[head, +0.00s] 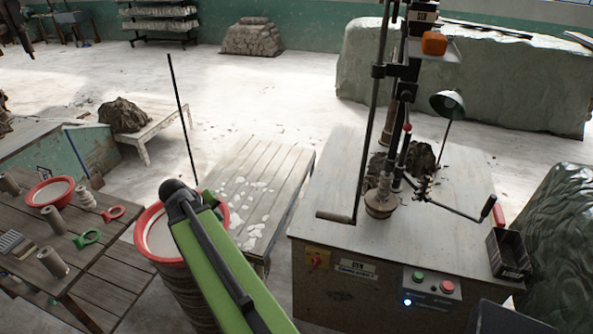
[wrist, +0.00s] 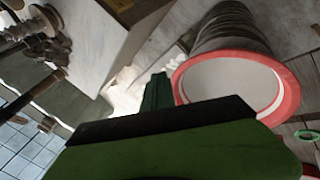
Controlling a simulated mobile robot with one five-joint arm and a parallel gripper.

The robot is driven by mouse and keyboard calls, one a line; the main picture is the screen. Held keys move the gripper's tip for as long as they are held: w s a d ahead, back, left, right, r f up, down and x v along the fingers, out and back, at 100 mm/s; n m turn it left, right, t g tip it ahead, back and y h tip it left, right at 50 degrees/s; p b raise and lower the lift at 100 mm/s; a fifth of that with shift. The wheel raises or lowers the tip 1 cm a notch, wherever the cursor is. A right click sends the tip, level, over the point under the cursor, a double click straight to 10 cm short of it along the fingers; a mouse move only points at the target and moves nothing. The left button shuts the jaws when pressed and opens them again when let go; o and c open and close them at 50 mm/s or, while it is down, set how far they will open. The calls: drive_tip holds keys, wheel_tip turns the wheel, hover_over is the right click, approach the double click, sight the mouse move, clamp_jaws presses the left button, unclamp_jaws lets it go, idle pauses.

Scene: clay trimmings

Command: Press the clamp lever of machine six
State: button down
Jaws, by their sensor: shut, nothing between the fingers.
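A machine (head: 385,125) stands on a grey workbench at the right in the head view. It has tall dark posts, a lever with a red knob (head: 407,130), a crank arm with a red grip (head: 488,207) and a bar with a wooden handle (head: 335,217). I cannot tell which one is the clamp lever, and its label is too small to read. My green arm reaches up over the red-rimmed bucket, left of the bench. My gripper (wrist: 158,90) shows in the wrist view with its fingers together, empty, beside the bucket, apart from the machine.
The red-rimmed bucket (head: 152,222) stands left of the bench; it also shows in the wrist view (wrist: 180,75). A slatted table (head: 283,165) with white scraps lies between. A control box (head: 432,287) is on the bench's front and a dark tray (head: 507,255) at its right corner.

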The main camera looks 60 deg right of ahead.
drive_tip(key=a+f+n+y+b, duration=0.2)
drive_tip(key=a+f+y, duration=0.1)
drive_tip(key=a, duration=1.3)
drive_tip(key=w+a+f+n+y+b, duration=0.1)
drive_tip(key=a+f, duration=0.5)
drive_tip(key=a, duration=1.1)
drive_tip(key=shift+w+a+n+y+b, duration=0.25)
drive_tip(key=shift+n+y+b, duration=0.4)
drive_tip(key=shift+y, duration=0.45)
drive_tip(key=shift+f, duration=0.1)
